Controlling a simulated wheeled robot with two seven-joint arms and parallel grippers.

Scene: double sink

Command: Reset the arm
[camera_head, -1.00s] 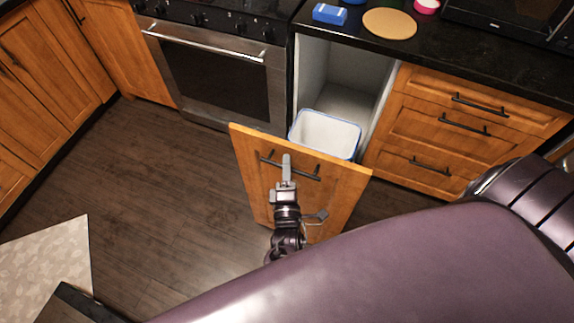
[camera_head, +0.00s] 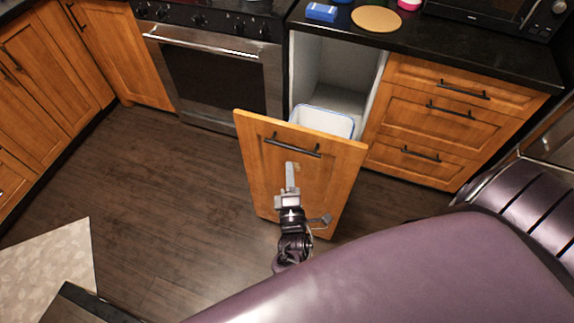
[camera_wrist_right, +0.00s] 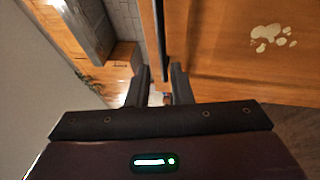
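My right gripper (camera_head: 291,172) is in front of the wooden pull-out front, below its dark handle in the head view. In the right wrist view its two fingers (camera_wrist_right: 161,80) stand apart with a gap between them and nothing visibly held. The dark handle (camera_head: 291,146) shows in the right wrist view as a dark bar (camera_wrist_right: 160,38) beyond the fingers. The pull-out front (camera_head: 262,180) stands out from its cabinet, with a white blue-rimmed bin (camera_head: 322,122) behind it. My left gripper is not in view.
An oven (camera_head: 215,75) is left of the open cabinet, and closed drawers (camera_head: 436,115) are to its right. The counter holds a blue item (camera_head: 321,12) and a round tan board (camera_head: 376,18). Open dark floor (camera_head: 150,190) lies left of the gripper.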

